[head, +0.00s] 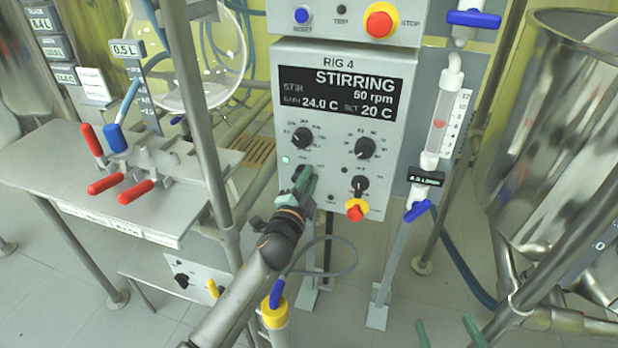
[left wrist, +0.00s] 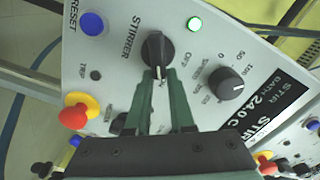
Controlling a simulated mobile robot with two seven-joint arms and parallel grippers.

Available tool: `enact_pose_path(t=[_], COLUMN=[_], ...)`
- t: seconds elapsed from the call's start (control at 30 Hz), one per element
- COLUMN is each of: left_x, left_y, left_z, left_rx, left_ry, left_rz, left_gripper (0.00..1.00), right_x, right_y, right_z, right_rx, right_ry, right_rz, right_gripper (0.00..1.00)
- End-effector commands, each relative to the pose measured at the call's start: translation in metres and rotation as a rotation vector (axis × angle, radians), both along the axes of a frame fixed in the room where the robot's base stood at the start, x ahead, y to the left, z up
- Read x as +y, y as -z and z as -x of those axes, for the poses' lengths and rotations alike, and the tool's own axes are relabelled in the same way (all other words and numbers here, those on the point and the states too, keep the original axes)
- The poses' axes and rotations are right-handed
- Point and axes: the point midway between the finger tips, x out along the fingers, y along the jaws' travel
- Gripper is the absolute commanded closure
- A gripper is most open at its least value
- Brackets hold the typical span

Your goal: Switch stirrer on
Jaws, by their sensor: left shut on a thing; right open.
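The rig 4 control panel (head: 325,185) has a lit screen (head: 340,95) reading STIRRING, 50 rpm, bath 24.0 C, set 20 C. A green lamp (head: 286,160) glows at its left; the lamp also shows in the left wrist view (left wrist: 194,24). My left gripper (head: 305,178) is shut on the black stirrer knob below that lamp. In the left wrist view the left gripper's fingertips (left wrist: 158,85) close on the stirrer knob (left wrist: 157,48), labelled STIRRER and OFF. My right gripper (head: 448,333) is open and empty at the bottom edge, away from the panel.
Near the held knob are the speed knob (head: 302,138), other dials (head: 365,148) and a red-and-yellow button (head: 355,210). Above are a blue reset button (head: 302,15) and red stop button (head: 380,22). A flowmeter tube (head: 438,125) stands right; a steel post (head: 205,130) stands left.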

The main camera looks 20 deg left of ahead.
Motion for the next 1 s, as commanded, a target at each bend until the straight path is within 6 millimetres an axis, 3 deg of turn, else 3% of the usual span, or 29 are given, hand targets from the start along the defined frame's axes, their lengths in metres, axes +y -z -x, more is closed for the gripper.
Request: enact_pose_path(t=[0.03, 0.27, 0.3, 0.53, 0.93, 1.0], left_x=[0.005, 0.005, 0.005, 0.005, 0.002, 0.003], left_y=[0.008, 0.008, 0.008, 0.006, 0.002, 0.002], left_z=[0.001, 0.001, 0.001, 0.000, 0.008, 0.017], left_rx=[0.016, 0.015, 0.015, 0.014, 0.006, 0.007], left_ry=[-0.011, -0.012, -0.012, -0.011, -0.005, -0.005], left_rz=[-0.008, -0.009, -0.009, -0.006, -0.003, -0.002], left_gripper=[1.00, 1.00, 0.76, 0.50, 0.49, 0.49], right_x=[0.000, 0.000, 0.000, 0.000, 0.000, 0.000], right_y=[0.001, 0.001, 0.001, 0.001, 0.001, 0.014], right_z=[0.000, 0.000, 0.000, 0.000, 0.001, 0.005], right_rx=[0.001, 0.002, 0.002, 0.002, 0.017, 0.073], right_ry=[0.000, 0.000, 0.000, 0.000, 0.002, 0.008], right_rz=[-0.001, 0.000, 0.000, 0.000, -0.003, -0.007], right_gripper=[0.08, 0.08, 0.08, 0.08, 0.08, 0.08])
